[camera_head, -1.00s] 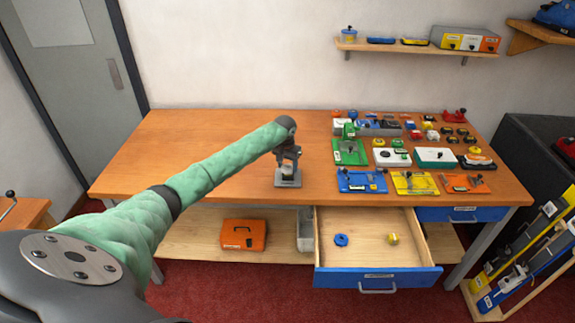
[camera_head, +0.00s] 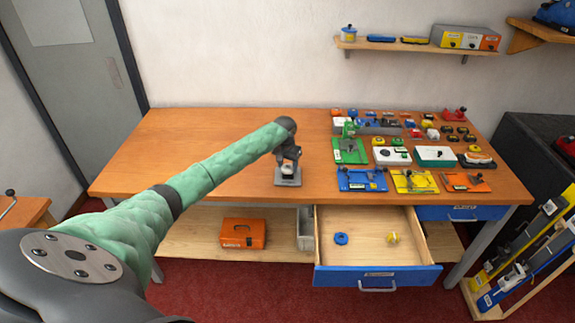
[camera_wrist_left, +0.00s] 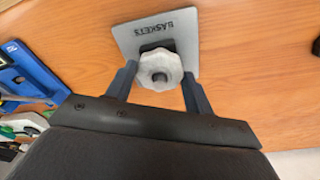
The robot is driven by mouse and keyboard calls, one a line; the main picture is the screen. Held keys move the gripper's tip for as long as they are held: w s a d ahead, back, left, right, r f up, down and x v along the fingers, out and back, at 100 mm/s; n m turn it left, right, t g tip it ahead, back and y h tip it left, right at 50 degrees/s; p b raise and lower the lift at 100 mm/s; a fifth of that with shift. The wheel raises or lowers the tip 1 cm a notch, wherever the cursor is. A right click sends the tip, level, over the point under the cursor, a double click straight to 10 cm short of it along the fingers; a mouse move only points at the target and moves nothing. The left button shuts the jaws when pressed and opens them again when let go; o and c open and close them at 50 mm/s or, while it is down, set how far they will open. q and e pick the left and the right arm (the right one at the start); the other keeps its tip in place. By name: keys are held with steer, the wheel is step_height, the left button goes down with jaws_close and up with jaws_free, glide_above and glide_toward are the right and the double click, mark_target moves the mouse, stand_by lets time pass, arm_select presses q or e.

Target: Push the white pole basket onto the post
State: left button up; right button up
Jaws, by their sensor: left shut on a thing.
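The white pole basket (camera_wrist_left: 160,68) is a pale, many-sided ring, seen from above between my left fingers in the left wrist view. A dark round post end (camera_wrist_left: 159,78) shows in its middle, so the basket appears to be around the post; how far down it sits cannot be told. The grey base plate (camera_wrist_left: 179,22) marked BASKETS lies under it; the plate also shows in the head view (camera_head: 288,183) near the bench's front edge. My left gripper (camera_head: 288,168) is shut on the basket, just above the plate. My right gripper is not in view.
The wooden bench top (camera_head: 205,135) is clear to the left and behind. Coloured fixtures and small parts crowd its right side, including a blue fixture (camera_head: 361,180) nearest the gripper. An open drawer (camera_head: 370,272) juts out in front, below right. An orange box (camera_head: 243,234) sits underneath.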

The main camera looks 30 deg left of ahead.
arm_select(q)
steer(key=shift+f, duration=0.35)
stand_by(0.5)
steer(key=o, duration=1.4)
steer(key=shift+c, duration=0.2)
